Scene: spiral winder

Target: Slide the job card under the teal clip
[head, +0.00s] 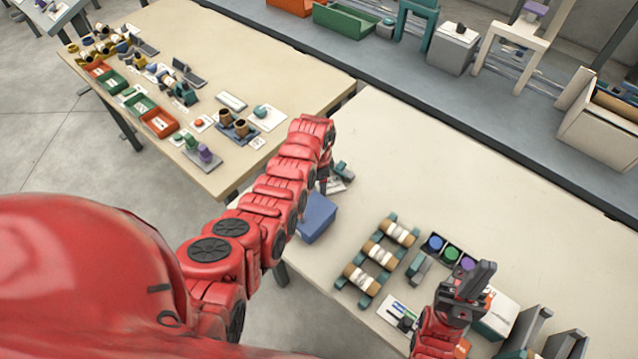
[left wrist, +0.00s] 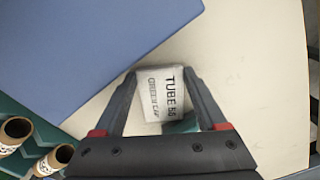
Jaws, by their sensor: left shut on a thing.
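The job card (left wrist: 161,95) is white and reads "TUBE 55" and "GREEN CAP" in the left wrist view. My left gripper (left wrist: 160,74) is shut on it, with a finger along each side. In the head view this gripper (head: 325,186) points down beside the blue box, partly hidden by its own arm, with a bit of white card (head: 337,186) beside it. A teal piece (head: 343,171), probably the clip, lies just beyond; a teal part (left wrist: 183,125) shows below the card in the wrist view. Whether card and clip touch is unclear. My right gripper (head: 470,283) hovers at the lower right; its jaw opening is unclear.
A blue box (head: 317,217) stands close to my left gripper. A teal rack (head: 372,286) with white tubes, a black tray (head: 455,250) of coloured caps and a white box (head: 503,308) stand nearer my right gripper. The table's far middle is clear.

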